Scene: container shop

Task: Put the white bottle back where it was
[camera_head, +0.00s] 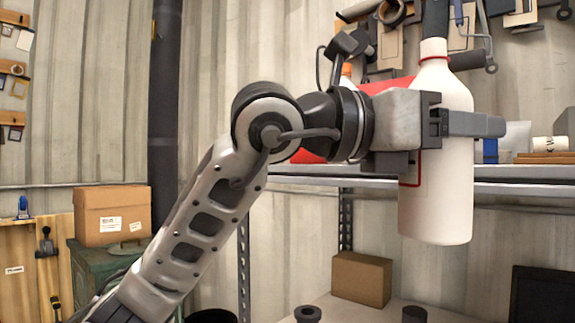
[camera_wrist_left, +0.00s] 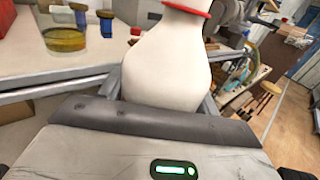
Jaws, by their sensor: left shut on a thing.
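The white bottle (camera_head: 436,200) has a red band at its neck and a dark cap. It is upright in the air in front of the grey shelf (camera_head: 510,190), with its base below the shelf's edge. My left gripper (camera_head: 440,125) comes in from the left and is shut on the bottle's upper body. In the left wrist view, the white bottle (camera_wrist_left: 165,65) stands between the fingers, and its red neck band shows at the top. The arm and gripper hide part of the shelf. My right gripper does not show.
On the shelf, a red object (camera_head: 305,156) is partly behind my arm, and small items stand at the right. A cardboard box (camera_head: 361,278) is on the lower surface. Another cardboard box (camera_head: 112,213) sits on a green cabinet at the left. Tools hang on the wall above.

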